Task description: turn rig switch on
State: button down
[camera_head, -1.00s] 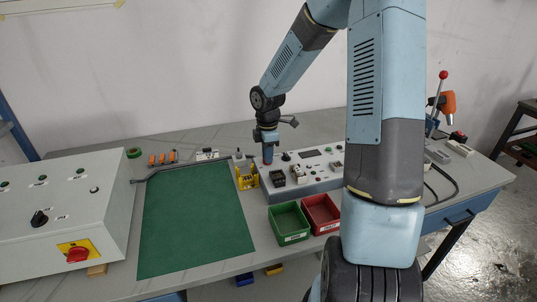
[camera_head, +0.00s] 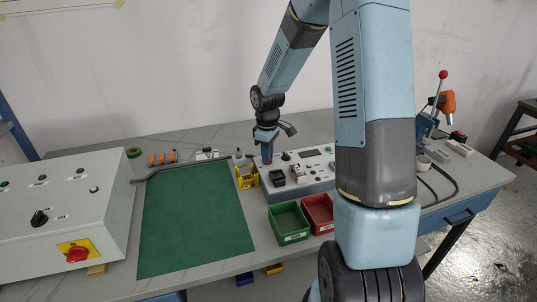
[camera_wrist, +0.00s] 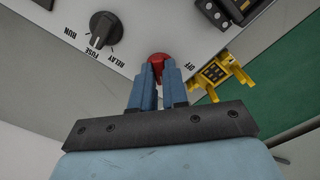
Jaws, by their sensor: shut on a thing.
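The rig (camera_head: 310,188), a grey box with a sloped panel, stands on the bench right of the green mat. Its red switch (camera_wrist: 158,58) shows between my fingertips in the wrist view, beside an OFF label. My gripper (camera_head: 267,160) points down at the panel's left end in the head view. In the wrist view the blue fingers of my gripper (camera_wrist: 157,72) are shut on the red switch. The fingers hide part of it, and I cannot tell its exact setting.
A black rotary knob (camera_wrist: 103,28) sits near the switch. A yellow fixture (camera_head: 246,178) stands just left of the rig. Green (camera_head: 290,238) and red (camera_head: 318,227) bins sit in front. A grey control box (camera_head: 60,200) fills the left; the green mat (camera_head: 195,220) is clear.

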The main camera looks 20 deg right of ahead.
jog(key=m, duration=0.5)
jog(key=shift+w+r+m, duration=0.1)
jog(key=shift+w+m, duration=0.05)
jog(key=shift+m, duration=2.25)
jog(key=c, duration=1.1)
grip_release()
jog(key=shift+c, duration=0.2)
notch_tip(320, 180, up, 14)
jog(key=shift+f, duration=0.25)
